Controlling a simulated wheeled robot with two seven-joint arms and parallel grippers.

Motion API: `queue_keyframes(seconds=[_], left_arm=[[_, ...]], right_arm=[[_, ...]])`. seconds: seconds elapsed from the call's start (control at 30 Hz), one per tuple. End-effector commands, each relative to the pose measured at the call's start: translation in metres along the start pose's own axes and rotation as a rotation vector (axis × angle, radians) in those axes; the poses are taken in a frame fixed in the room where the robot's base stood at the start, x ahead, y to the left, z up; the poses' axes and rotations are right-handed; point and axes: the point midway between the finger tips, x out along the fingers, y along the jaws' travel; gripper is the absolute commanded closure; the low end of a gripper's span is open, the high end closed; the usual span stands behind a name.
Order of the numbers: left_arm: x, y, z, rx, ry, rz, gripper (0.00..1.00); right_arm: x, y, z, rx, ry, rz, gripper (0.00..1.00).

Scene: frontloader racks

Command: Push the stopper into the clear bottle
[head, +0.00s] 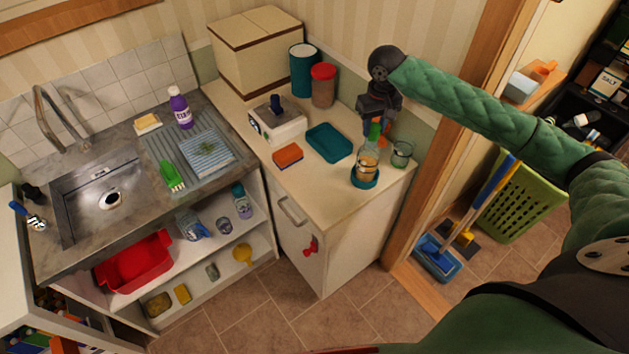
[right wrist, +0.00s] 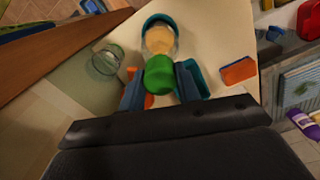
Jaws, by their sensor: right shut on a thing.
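The clear bottle (head: 367,166) stands upright near the front right of the cream counter, with amber-coloured contents and a teal base or coaster under it. It also shows in the right wrist view (right wrist: 159,39), just beyond the green stopper (right wrist: 159,74). My right gripper (head: 376,126) points down just above the bottle's top; in the wrist view its fingers (right wrist: 160,84) are shut on the stopper. The stopper overlaps the bottle there, and I cannot tell whether they touch. My left gripper is not in view.
An empty glass jar (head: 402,154) stands close to the right of the bottle. A teal tray (head: 330,142), an orange sponge (head: 288,155) and a white box (head: 277,121) lie to the left. Canisters stand behind. The wooden door frame (head: 447,140) is close to the right. Bare counter lies in front.

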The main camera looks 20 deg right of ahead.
Motion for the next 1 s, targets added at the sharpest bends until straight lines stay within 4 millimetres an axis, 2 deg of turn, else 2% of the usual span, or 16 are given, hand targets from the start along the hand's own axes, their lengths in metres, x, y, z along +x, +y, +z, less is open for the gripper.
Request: queue_keyframes(seconds=[0.27, 0.3, 0.4, 0.43, 0.6, 0.63, 0.7, 1.0], left_arm=[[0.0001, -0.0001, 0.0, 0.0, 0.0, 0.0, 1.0], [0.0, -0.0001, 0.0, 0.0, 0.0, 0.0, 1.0], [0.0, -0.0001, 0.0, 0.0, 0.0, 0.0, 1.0], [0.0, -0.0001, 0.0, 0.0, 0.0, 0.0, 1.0], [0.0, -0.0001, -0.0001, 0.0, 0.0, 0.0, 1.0], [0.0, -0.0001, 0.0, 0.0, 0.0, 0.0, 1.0], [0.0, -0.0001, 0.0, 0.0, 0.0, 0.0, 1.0], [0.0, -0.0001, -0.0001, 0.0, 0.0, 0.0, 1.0]], right_arm=[[0.0049, -0.0001, -0.0001, 0.0, 0.0, 0.0, 1.0], [0.0049, 0.0, -0.0002, 0.0, 0.0, 0.0, 0.63], [0.0048, -0.0001, -0.0001, 0.0, 0.0, 0.0, 0.44], [0.0048, -0.0001, -0.0001, 0.0, 0.0, 0.0, 0.42], [0.0046, 0.0, -0.0001, 0.0, 0.0, 0.0, 0.42], [0.0046, 0.0, 0.0, 0.0, 0.0, 0.0, 0.44], [0.0046, 0.0, 0.0, 0.0, 0.0, 0.0, 0.54], [0.0046, 0.0, 0.0, 0.0, 0.0, 0.0, 0.54]])
